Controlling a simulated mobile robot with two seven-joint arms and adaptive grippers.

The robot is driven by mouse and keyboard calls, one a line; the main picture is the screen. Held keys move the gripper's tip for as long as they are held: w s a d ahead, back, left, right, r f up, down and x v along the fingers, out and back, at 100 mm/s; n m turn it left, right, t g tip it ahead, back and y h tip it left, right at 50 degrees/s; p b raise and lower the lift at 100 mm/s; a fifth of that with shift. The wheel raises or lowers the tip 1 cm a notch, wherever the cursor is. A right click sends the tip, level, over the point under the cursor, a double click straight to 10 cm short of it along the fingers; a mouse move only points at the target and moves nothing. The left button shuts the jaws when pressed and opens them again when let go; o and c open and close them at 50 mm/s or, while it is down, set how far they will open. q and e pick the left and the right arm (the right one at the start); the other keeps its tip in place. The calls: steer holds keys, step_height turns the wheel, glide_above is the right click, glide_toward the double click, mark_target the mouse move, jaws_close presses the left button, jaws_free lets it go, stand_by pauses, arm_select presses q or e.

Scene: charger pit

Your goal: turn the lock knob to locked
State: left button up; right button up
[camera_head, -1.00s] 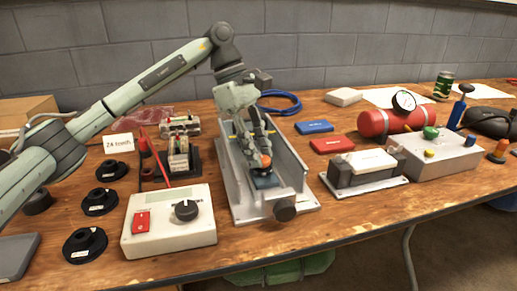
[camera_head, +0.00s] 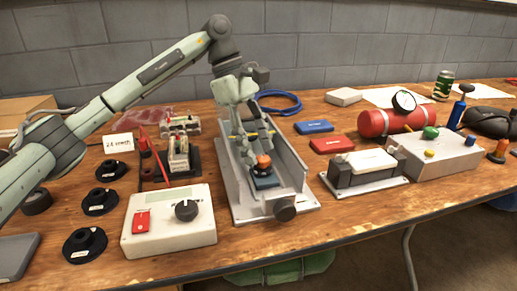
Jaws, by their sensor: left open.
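An orange knob (camera_head: 263,161) stands on a dark blue block (camera_head: 264,181) inside the grey metal tray (camera_head: 300,190); I take it for the lock knob, though no lock marking is readable. My left gripper (camera_head: 258,150) points down just above and behind the orange knob. Its fingers are open and hold nothing; I cannot tell whether a fingertip touches the knob. A black round knob (camera_head: 285,208) is on the tray's front end, clear of the gripper. My right gripper is out of view.
A white box (camera_head: 168,222) with a red switch and a black dial stands left of the tray. Red and blue packs (camera_head: 315,127) and a white block in a holder (camera_head: 365,167) lie to its right. Several black discs (camera_head: 84,243) are at the left.

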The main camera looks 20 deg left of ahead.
arm_select(q)
steer(key=s+v, duration=0.1)
steer(key=v, duration=1)
steer(key=shift+w, duration=0.45)
